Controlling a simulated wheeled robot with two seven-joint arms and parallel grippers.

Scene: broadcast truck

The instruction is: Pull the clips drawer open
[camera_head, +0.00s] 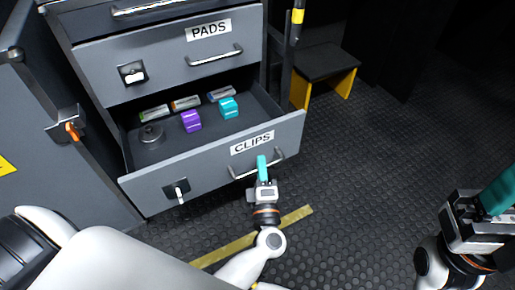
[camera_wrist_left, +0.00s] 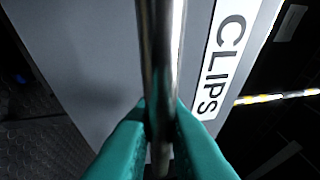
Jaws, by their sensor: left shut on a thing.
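The clips drawer (camera_head: 212,165) is grey with a white CLIPS label (camera_head: 252,143), and it stands well out from the cabinet. Several small boxes in purple, teal and other colours lie inside with a round grey item. My left gripper (camera_head: 262,166) is shut on the drawer's bar handle (camera_head: 245,172). In the left wrist view the teal fingers (camera_wrist_left: 161,128) close around the metal bar, beside the CLIPS label (camera_wrist_left: 228,50). My right gripper (camera_head: 499,190) is at the right edge, away from the cabinet, with its fingertips cut off by the frame.
The PADS drawer (camera_head: 165,55) above is shut. A dark latch (camera_head: 177,189) sits on the clips drawer's front. A black step stool with yellow legs (camera_head: 327,63) stands right of the cabinet.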

